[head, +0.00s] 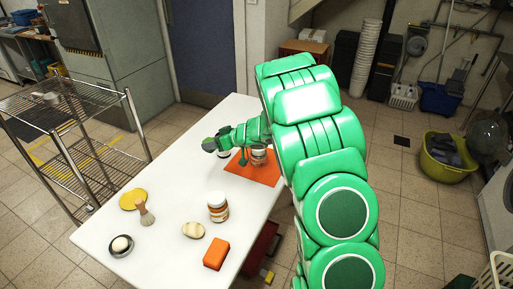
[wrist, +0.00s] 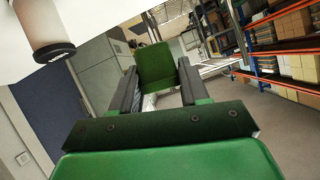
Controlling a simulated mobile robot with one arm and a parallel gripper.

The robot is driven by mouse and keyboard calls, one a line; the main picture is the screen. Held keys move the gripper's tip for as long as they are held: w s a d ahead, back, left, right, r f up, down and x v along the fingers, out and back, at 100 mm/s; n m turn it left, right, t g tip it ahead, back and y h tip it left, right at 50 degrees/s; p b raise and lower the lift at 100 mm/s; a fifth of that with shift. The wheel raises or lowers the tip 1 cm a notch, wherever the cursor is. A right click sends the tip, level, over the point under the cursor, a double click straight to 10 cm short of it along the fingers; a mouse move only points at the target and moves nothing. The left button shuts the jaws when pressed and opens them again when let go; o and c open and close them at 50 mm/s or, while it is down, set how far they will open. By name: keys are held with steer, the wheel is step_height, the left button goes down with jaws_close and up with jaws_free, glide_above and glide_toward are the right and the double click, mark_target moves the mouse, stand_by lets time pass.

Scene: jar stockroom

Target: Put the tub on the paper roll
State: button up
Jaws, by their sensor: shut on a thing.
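My gripper (head: 216,145) reaches left over the far part of the white table. In the wrist view its dark fingers close on both sides of a green, flat-sided thing (wrist: 155,64), which I take to be the tub. It is held clear of the table, and my arm hides part of it in the head view. A white and brown cylinder (head: 258,157) stands on the orange mat (head: 250,175), partly behind my gripper. I cannot tell for sure which thing is the paper roll.
A striped jar with a white top (head: 217,207), a pale soap (head: 193,230), an orange block (head: 216,254), a brush (head: 145,215), a yellow sponge (head: 130,198) and a dark bowl (head: 113,251) stand nearer. A wire rack (head: 85,160) is beside the table. The table's middle is clear.

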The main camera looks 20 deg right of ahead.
steer(key=s+d+r+n, duration=0.1)
steer(key=s+d+r, duration=0.3)
steer(key=d, duration=0.5)
steer(key=s+d+r, duration=0.2)
steer(key=s+d, duration=0.3)
steer(key=d, duration=0.4)
steer(key=w+f, duration=0.3)
steer(key=w, duration=0.1)
steer(key=w+d+f, duration=0.1)
steer(key=w+f, duration=0.2)
steer(key=w, duration=0.1)
steer(key=w+d+f, duration=0.1)
steer(key=w+f, duration=0.2)
steer(key=w, duration=0.1)
steer(key=shift+w+d, duration=0.1)
steer(key=shift+d, duration=0.15)
steer(key=shift+w+d+f, duration=0.1)
steer(key=shift+w+f, duration=0.45)
steer(key=shift+f, duration=1.6)
steer(key=shift+f, duration=0.15)
steer(key=o, duration=1.1)
steer(key=shift+c, duration=0.2)
